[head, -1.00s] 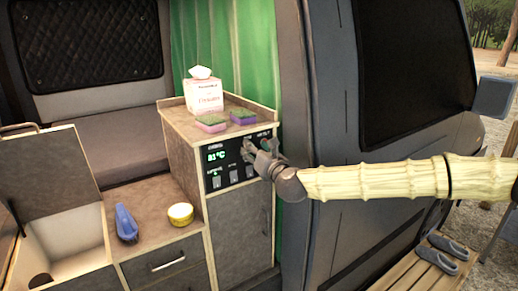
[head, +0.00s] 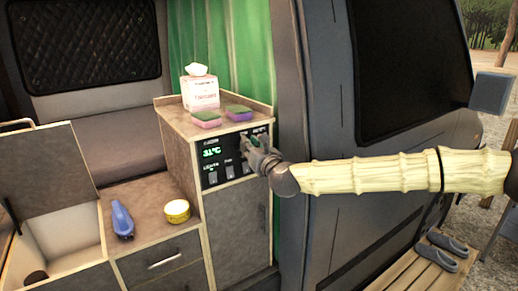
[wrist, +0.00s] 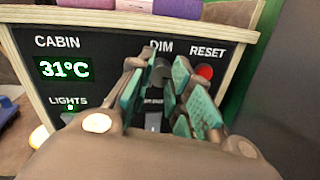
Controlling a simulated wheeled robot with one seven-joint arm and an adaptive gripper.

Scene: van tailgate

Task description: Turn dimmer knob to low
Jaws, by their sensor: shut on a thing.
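The dimmer knob (wrist: 162,72) is a dark grey knob under the DIM label on the black control panel (head: 210,178). In the wrist view, my gripper (wrist: 157,80) has its green-padded fingers on either side of the knob, shut on it. In the head view, my gripper (head: 250,148) is at the panel's upper right and hides the knob. The knob's pointer and exact setting cannot be made out.
A red button (wrist: 205,72) under RESET is close beside the right finger. A display (wrist: 65,68) reads 31°C. Switches (head: 229,171) sit lower on the panel. Sponges (head: 206,118) and a tissue box (head: 201,93) stand on the cabinet (head: 172,115) above.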

